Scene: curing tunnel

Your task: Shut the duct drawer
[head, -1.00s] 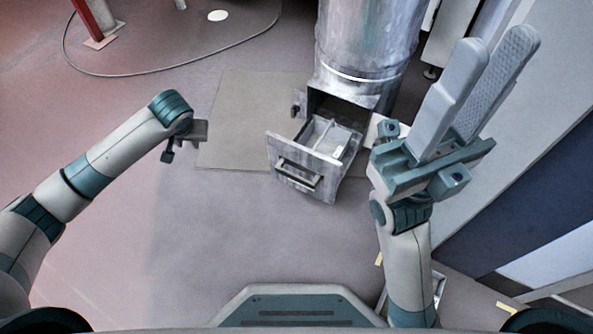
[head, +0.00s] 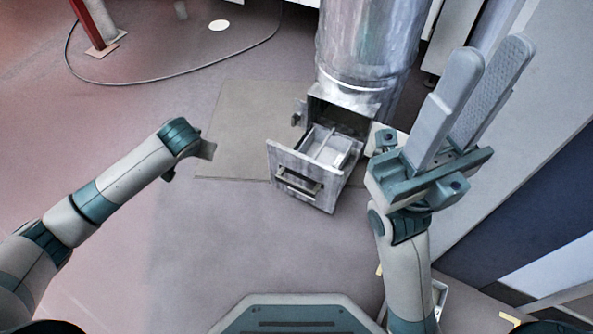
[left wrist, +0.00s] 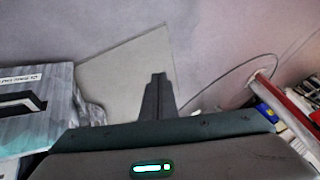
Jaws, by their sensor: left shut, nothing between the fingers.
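The duct drawer (head: 300,180) is a grey metal box with a bar handle (head: 298,182) on its front. It stands pulled out of the foot of the round metal duct (head: 365,50), and its open top shows a divider inside. In the left wrist view the drawer front (left wrist: 40,122) and its dark handle show at the left edge. My left gripper (head: 207,150) is shut and empty, left of the drawer and apart from it. Its closed fingers (left wrist: 157,95) show in the left wrist view. My right gripper (head: 490,62) is open and empty, right of the drawer, with its fingers pointing up the picture.
A beige floor plate (head: 235,125) lies under and left of the duct. A grey wall panel (head: 545,90) stands close on the right. A red post (head: 93,25) and a curved cable (head: 150,80) are at the far left. The floor left of the drawer is clear.

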